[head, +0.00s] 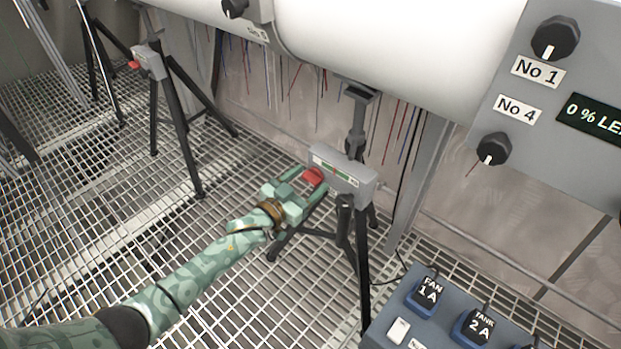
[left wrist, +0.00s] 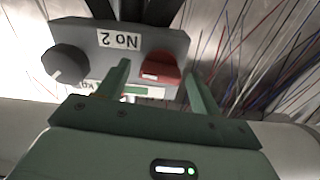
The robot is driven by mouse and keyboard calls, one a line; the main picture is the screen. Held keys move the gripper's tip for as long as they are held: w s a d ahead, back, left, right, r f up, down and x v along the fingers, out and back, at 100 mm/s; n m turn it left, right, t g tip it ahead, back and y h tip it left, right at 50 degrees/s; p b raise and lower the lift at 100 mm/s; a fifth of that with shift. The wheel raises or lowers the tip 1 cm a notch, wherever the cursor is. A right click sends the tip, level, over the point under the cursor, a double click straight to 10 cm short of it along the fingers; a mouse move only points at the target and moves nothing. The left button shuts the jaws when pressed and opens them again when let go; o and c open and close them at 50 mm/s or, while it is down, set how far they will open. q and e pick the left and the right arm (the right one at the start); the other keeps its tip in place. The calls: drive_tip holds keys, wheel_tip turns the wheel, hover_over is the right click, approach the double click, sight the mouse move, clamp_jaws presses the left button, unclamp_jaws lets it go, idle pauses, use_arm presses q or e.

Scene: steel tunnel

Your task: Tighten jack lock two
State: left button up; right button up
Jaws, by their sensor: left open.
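Jack two's grey head box (head: 345,178) sits on a dark tripod stand under the white pipe. In the left wrist view the box (left wrist: 100,38) carries an upside-down "No 2" label (left wrist: 121,40) and a black knob (left wrist: 66,62). Its red lock (head: 314,176) is on the box's left end in the head view. My left gripper (head: 312,183) is open, one finger on each side of the lock. In the left wrist view the lock (left wrist: 160,68) lies between the open fingers; contact cannot be told. My right gripper is not in view.
Another tripod jack (head: 149,62) with a red lock stands at the back left. A grey panel (head: 560,120) with knobs is at the right. A blue-grey box (head: 385,325) with switches is at the lower right. Thin wires hang behind the jack.

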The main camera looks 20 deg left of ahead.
use_arm(q)
drive_tip(key=c, duration=1)
